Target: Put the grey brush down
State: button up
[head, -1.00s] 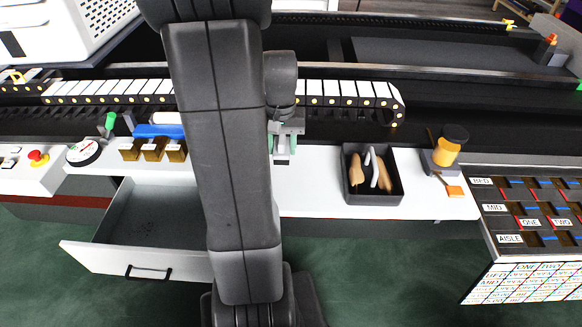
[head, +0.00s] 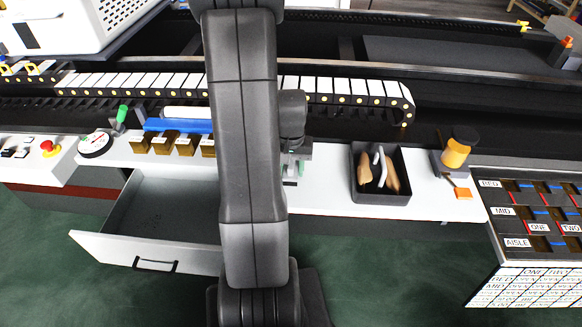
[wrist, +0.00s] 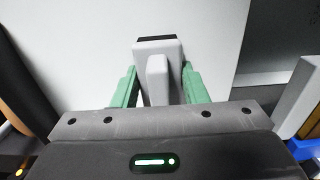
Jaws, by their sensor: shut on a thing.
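The grey brush (wrist: 158,62) is between the green fingers of my gripper (wrist: 160,88) in the wrist view, with a dark strip at its far end. The gripper is shut on it. A pale surface lies beyond the brush; I cannot tell whether the brush touches it. In the head view my gripper (head: 292,170) is over the white counter (head: 325,190), left of the black tray, and my arm partly hides it. The brush is too small there to make out clearly.
A black tray (head: 381,198) holds tan-and-grey things. Brass blocks (head: 163,143) and a blue bar (head: 180,126) are left of my arm. An open drawer (head: 150,250) juts out at front left. White counter is clear between gripper and tray.

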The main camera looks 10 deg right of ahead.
jog(key=shift+f, duration=0.25)
jog(key=o, duration=1.1)
jog(key=shift+r, duration=0.1)
notch_tip(320, 180, up, 12)
jog(key=shift+r, duration=0.15)
